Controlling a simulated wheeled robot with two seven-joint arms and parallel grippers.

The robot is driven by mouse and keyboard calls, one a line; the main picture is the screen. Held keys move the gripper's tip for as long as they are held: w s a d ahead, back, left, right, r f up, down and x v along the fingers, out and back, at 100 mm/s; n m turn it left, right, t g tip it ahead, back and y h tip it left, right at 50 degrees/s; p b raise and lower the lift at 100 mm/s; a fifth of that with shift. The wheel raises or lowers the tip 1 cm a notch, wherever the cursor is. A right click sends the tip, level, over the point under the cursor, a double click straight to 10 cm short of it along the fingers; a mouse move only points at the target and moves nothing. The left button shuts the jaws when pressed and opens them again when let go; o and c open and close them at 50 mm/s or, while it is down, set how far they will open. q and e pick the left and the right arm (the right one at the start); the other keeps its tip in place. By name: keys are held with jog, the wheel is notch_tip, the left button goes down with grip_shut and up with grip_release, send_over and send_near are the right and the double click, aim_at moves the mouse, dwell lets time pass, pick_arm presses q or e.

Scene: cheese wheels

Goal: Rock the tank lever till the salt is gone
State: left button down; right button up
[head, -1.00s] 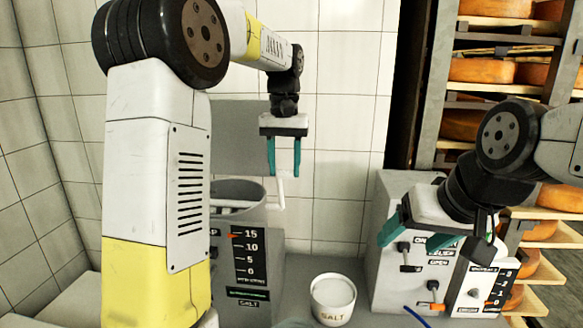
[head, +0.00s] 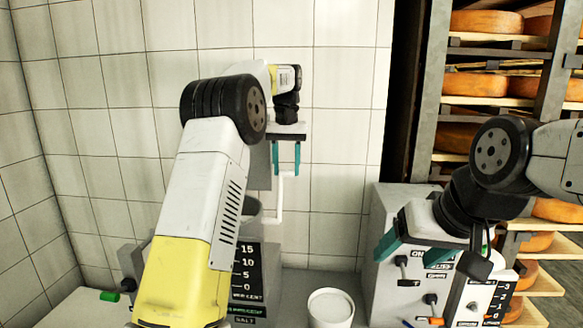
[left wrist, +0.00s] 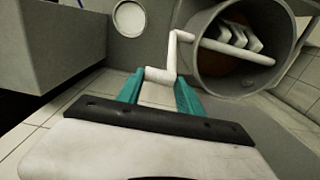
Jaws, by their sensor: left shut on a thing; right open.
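The white cranked tank lever (head: 279,204) stands up at the right side of the grey tank (head: 252,204), partly behind my left arm. My left gripper (head: 286,172) is shut on the lever's upper end. In the left wrist view, the lever's handle (left wrist: 158,75) lies between the teal fingers, and its shaft runs into the round tank (left wrist: 207,72), where pale paddles show. The tank's black scale (head: 247,272) reads 15, 10, 5, 0; no pointer is visible beside it, where my arm covers. My right gripper (head: 410,250) is open and empty before the right-hand grey cabinet.
A white salt tub (head: 331,307) stands on the counter between tank and cabinet (head: 378,220). Small levers and labels cover the cabinet front, close to my right gripper. Shelves of orange cheese wheels (head: 486,22) stand behind on the right. A green-ended handle (head: 109,296) shows at lower left.

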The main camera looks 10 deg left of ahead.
pick_arm(q)
jog(key=shift+w+d+f, duration=0.15)
jog(key=shift+w+f, duration=0.05)
jog(key=shift+w, duration=0.25)
jog(key=shift+w+d+f, duration=0.15)
jog(key=shift+w+f, duration=0.05)
jog(key=shift+w, duration=0.2)
jog(key=c, duration=0.8)
grip_release()
jog(key=shift+w+f, duration=0.1)
jog(key=shift+c, duration=0.2)
jog(key=shift+a, duration=0.15)
notch_tip(320, 180, up, 8)
